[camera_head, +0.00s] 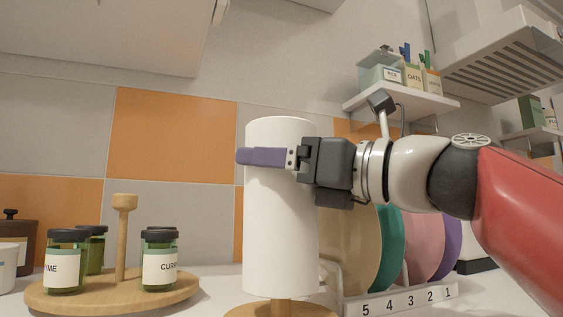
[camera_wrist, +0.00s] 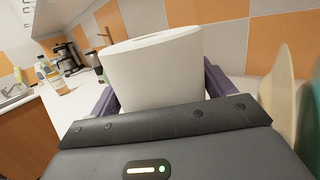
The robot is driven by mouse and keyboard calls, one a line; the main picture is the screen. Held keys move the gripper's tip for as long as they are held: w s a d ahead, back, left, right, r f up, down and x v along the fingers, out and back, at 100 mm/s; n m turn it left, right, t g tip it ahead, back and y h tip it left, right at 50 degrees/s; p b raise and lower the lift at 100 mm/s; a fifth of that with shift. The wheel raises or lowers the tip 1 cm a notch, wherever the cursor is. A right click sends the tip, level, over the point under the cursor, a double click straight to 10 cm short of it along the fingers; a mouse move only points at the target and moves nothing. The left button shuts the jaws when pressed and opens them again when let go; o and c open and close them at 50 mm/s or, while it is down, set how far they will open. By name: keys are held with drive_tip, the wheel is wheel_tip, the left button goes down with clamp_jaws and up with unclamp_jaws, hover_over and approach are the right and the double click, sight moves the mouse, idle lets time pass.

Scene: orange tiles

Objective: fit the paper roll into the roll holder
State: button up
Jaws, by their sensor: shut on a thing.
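The white paper roll (camera_head: 281,225) stands upright in the middle of the head view. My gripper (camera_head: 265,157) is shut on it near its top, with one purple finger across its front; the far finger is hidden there. In the wrist view the roll (camera_wrist: 155,72) sits between both purple fingers of my gripper (camera_wrist: 160,88). Below the roll is a round wooden base (camera_head: 300,311), apparently the roll holder, cut off by the picture's lower edge. A little wood shows between roll and base. Any post inside the roll is hidden, and the roll's top opening is barely visible.
Left of the roll is a round wooden spice stand (camera_head: 190,290) with a central handle and several jars. Close on its right, behind, is a plate rack (camera_head: 445,292) with coloured plates (camera_head: 390,245). A shelf (camera_head: 425,100) with containers hangs above right.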

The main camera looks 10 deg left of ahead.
sight(313, 191)
drive_tip(key=shift+f+b, duration=1.05)
drive_tip(key=shift+f, duration=0.55)
drive_tip(key=o, duration=1.3)
drive_tip(key=v, duration=0.8)
drive_tip(key=shift+r+p, duration=0.1)
drive_tip(key=shift+p, duration=0.25)
